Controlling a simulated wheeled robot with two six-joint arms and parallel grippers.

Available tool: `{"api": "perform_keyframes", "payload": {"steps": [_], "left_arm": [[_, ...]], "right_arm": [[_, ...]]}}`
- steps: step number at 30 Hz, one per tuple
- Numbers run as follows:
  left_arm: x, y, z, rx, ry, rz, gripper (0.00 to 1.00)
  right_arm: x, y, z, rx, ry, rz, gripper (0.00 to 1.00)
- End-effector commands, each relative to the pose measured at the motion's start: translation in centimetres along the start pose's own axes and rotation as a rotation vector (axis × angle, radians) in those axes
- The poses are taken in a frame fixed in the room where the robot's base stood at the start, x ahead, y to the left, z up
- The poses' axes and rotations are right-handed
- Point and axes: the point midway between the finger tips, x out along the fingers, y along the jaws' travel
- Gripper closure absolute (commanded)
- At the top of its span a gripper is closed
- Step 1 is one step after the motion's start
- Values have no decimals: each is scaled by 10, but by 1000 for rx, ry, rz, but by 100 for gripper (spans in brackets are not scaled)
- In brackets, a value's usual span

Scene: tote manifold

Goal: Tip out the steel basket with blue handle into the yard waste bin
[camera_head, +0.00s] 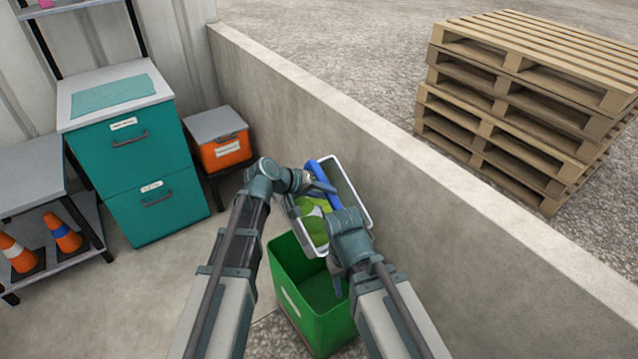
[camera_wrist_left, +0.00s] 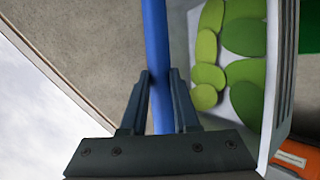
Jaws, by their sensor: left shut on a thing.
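The steel basket (camera_head: 352,190) with its blue handle (camera_head: 324,182) is held tilted above the open green bin (camera_head: 330,328), which I take for the yard waste bin. Rounded green pieces (camera_head: 313,226) lie in the basket. My left gripper (camera_wrist_left: 158,85) is shut on the blue handle (camera_wrist_left: 155,40), with one finger on each side. The left wrist view also shows the green pieces (camera_wrist_left: 225,60) inside the pale basket wall (camera_wrist_left: 284,70). My right gripper (camera_head: 338,278) is at the basket's near side, over the bin; its jaws are not clear. The visible bin floor looks empty.
A concrete wall (camera_head: 440,215) runs close behind the basket, with stacked pallets (camera_head: 510,110) beyond. A teal cabinet (camera_head: 150,165) and an orange bin (camera_head: 222,150) stand left. Traffic cones (camera_head: 63,232) sit on a shelf at far left. Floor left of the green bin is clear.

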Motion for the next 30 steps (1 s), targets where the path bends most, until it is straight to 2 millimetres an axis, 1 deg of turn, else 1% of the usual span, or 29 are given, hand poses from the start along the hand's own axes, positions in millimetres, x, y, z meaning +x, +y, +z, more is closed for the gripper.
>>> {"api": "perform_keyframes", "payload": {"steps": [1,12,24,30], "left_arm": [[5,-4,12,41,28,-15,100],[26,-14,45,342,246,-138,100],[43,-25,62,559,405,-231,100],[47,-27,67,629,457,-261,100]], "right_arm": [[10,-1,0,0,0,0,50],[50,-5,-3,0,0,0,50],[94,-9,-6,0,0,0,50],[108,-10,-6,0,0,0,50]]}}
